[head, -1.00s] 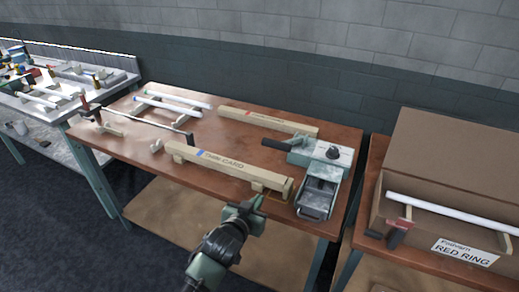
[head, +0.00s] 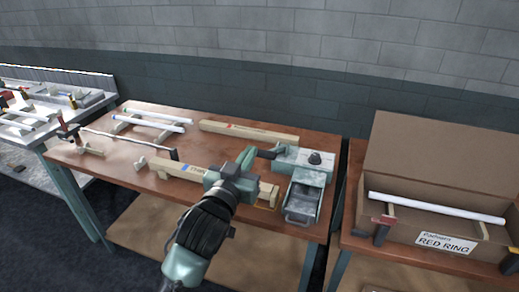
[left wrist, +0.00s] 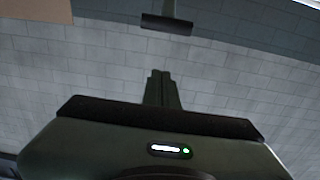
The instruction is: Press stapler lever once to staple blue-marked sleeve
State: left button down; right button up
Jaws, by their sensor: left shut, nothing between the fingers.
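The stapler (head: 305,180) is a grey-green device at the right end of the wooden table. Its lever (head: 268,154) has a black grip pointing left. The blue-marked sleeve (head: 194,169) is a long cardboard box lying on the table, its right end close to the stapler. My left gripper (head: 247,155) is shut and empty, above the sleeve and just left of the lever's grip. My arm hides part of the sleeve. In the left wrist view my shut fingers (left wrist: 162,90) point toward a dark bar, probably the lever's grip (left wrist: 166,22). I cannot tell whether they touch.
A red-marked sleeve (head: 248,134) lies behind on the table (head: 110,162). White tubes (head: 160,117) rest on supports at the back left, near a thin dark rod. An open cardboard box (head: 400,217) labelled RED RING stands on the right table, with a white tube across it.

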pick_arm(q)
jog(key=p+x, duration=0.2)
jog(key=x, duration=0.7)
jog(key=shift+w+d, duration=0.1)
jog(key=shift+w, duration=0.1)
jog(key=f, duration=0.1)
jog(key=s+f+p, duration=0.1)
jog(key=f, duration=0.2)
jog(key=shift+s+a, duration=0.25)
jog(key=shift+s, duration=0.05)
